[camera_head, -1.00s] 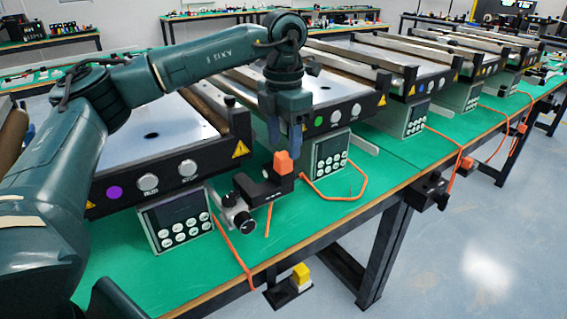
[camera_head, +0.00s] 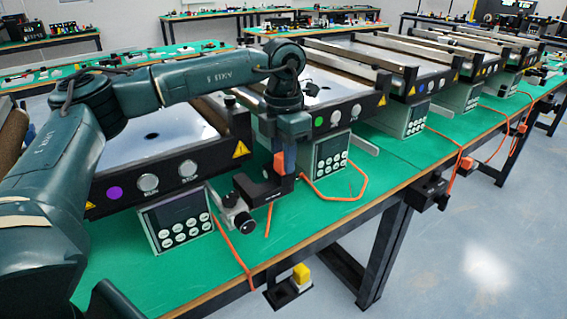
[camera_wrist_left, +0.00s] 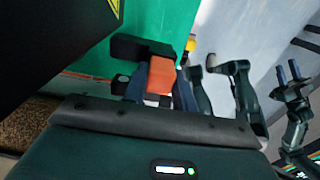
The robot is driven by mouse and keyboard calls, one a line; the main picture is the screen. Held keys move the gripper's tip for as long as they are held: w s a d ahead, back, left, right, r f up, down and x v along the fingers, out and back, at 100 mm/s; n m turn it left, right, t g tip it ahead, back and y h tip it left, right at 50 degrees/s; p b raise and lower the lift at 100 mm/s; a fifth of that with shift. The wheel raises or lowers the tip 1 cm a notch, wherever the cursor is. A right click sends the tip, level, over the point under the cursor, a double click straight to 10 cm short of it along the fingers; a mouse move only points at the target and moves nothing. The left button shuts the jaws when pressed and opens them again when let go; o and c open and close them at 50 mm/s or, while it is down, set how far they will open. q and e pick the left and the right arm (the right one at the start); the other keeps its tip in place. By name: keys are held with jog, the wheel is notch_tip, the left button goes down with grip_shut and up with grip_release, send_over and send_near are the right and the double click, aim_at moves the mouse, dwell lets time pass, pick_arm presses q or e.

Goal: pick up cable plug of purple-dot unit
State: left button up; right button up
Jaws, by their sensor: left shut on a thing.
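The purple-dot unit (camera_head: 114,193) is the near conveyor at left in the head view, with its keypad box (camera_head: 178,221) in front. An orange cable plug (camera_head: 279,162) stands upright in a black holder (camera_head: 262,189) on the bench, right of that box. My left gripper (camera_head: 288,161) points down at the holder, shut on the plug, and hides part of it. In the left wrist view the plug (camera_wrist_left: 161,76) sits between the two fingers, still at the black holder (camera_wrist_left: 140,47). My right gripper (camera_wrist_left: 288,72) shows at the right of that view, fingers apart and empty.
The green-dot unit (camera_head: 319,121) and its keypad box (camera_head: 331,153) stand close to the right of my left gripper. Orange cables (camera_head: 233,247) run over the bench edge. A yellow-topped black block (camera_head: 301,274) is below the edge. Green bench (camera_head: 320,212) in front is mostly clear.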

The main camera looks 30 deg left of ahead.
pick_arm(q)
jog(key=shift+c, duration=1.2)
